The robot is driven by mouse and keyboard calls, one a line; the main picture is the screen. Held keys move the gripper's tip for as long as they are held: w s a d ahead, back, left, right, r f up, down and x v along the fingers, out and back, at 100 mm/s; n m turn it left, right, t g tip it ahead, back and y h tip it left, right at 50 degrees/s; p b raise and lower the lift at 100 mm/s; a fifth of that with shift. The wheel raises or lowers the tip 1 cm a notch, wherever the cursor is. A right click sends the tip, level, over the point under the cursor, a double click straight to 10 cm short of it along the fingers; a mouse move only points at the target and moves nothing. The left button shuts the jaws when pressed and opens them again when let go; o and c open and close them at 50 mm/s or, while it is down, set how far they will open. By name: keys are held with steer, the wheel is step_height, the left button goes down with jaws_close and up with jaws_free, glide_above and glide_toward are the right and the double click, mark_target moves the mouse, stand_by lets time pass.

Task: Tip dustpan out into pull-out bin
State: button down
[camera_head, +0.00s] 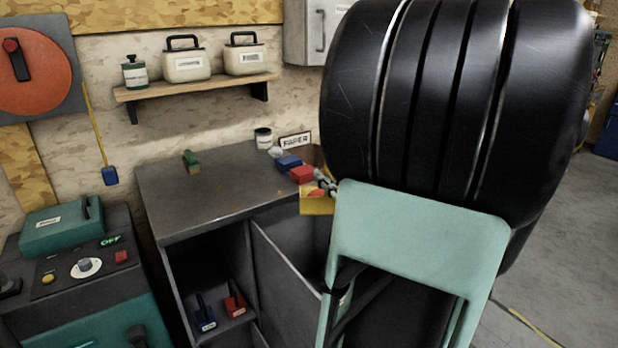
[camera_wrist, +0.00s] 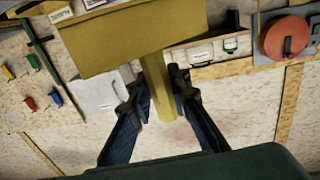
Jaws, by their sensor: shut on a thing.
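The yellow dustpan (camera_wrist: 130,42) fills the upper middle of the wrist view, and its handle (camera_wrist: 160,90) runs down between my two fingers. My gripper (camera_wrist: 162,84) is shut on that handle. In the head view a small part of the dustpan (camera_head: 318,206) shows beside my arm, above the bench's right side, with something reddish at its upper edge. Its contents cannot be made out. My arm hides most of the gripper there. A grey panel (camera_head: 285,265), seemingly the side of the pull-out bin, angles out from the bench front. The bin's inside is mostly hidden.
The grey bench top (camera_head: 225,195) holds a green block (camera_head: 191,161), a white jar (camera_head: 263,138), a PAPER sign (camera_head: 295,141), and blue (camera_head: 289,162) and red (camera_head: 302,174) items close to the dustpan. A teal machine (camera_head: 75,265) stands left. A wall shelf (camera_head: 200,88) holds containers.

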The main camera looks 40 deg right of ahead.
steer(key=shift+s+r, duration=0.1)
steer(key=shift+r, duration=0.05)
steer(key=p, duration=0.2)
steer(key=shift+w+d+r+g+p, duration=0.15)
steer(key=shift+w+d+g+p, duration=0.15)
steer(key=shift+g+p, duration=0.1)
steer(key=w+d+m+g+y+p, duration=0.1)
steer(key=g+p, duration=0.1)
steer(key=p, duration=0.4)
steer(key=w+d+m+g+p, duration=0.1)
steer(key=w+g+p, duration=0.1)
steer(key=p, duration=0.5)
steer(key=shift+w+d+y, duration=0.15)
steer(key=shift+d+y, duration=0.15)
steer(key=shift+y, duration=0.1)
steer(key=w+g+p, duration=0.1)
steer(key=p, duration=0.3)
steer(key=w+d+f+y+p, duration=0.1)
steer(key=p, duration=0.4)
steer(key=shift+d+f+m+g+p, duration=0.1)
steer(key=shift+d+m+g+p, duration=0.2)
steer(key=shift+m+g, duration=0.1)
